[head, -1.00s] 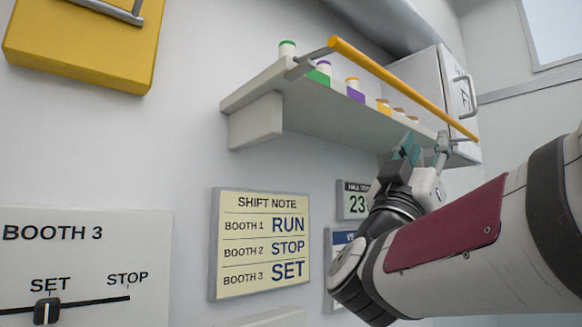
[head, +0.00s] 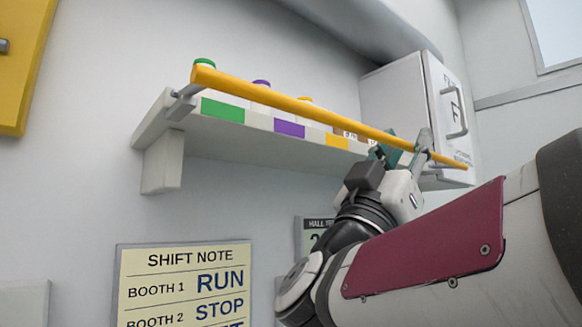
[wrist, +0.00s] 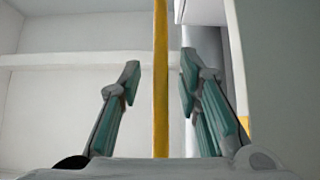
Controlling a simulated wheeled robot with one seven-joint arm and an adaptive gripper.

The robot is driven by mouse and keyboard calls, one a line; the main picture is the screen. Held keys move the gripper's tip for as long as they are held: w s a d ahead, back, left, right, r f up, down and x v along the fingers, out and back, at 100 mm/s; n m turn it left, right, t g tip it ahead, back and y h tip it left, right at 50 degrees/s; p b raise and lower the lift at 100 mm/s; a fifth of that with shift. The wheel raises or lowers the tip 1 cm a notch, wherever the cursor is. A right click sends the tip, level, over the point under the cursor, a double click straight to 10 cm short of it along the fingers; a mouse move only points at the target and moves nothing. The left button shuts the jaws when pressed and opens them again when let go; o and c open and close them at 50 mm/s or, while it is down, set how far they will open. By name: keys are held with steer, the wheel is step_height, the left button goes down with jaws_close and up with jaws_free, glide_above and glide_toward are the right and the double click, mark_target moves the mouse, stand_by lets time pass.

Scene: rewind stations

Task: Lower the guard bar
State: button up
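The guard bar (head: 300,106) is a long yellow rod on grey end arms, running along the front of a white shelf (head: 162,170). In the head view it crosses just above the shelf's front edge. My gripper (head: 405,150) is at the bar's right part, with one finger on each side of it. In the wrist view the bar (wrist: 160,60) runs upright between the two open fingers of my gripper (wrist: 160,84), with a gap on both sides. The bar's right end mount is not clear.
Capped bottles stand on the shelf, one with a green cap (head: 204,62). A white cabinet (head: 395,92) with a handle is at the shelf's right end. A shift note (head: 182,287) hangs below. A yellow panel (head: 22,60) is at the far left.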

steer(key=shift+w+d+r, duration=0.1)
steer(key=shift+r, duration=0.05)
jaws_close()
steer(key=shift+r+n+t+y+p, duration=0.4)
steer(key=shift+n+t+y+p, duration=0.2)
steer(key=shift+n+t, duration=0.3)
steer(key=n+t+y, duration=0.1)
steer(key=n+t+y+p, duration=0.1)
steer(key=n, duration=0.1)
steer(key=shift+r+n, duration=0.3)
steer(key=shift+r, duration=0.05)
steer(key=shift+f, duration=0.1)
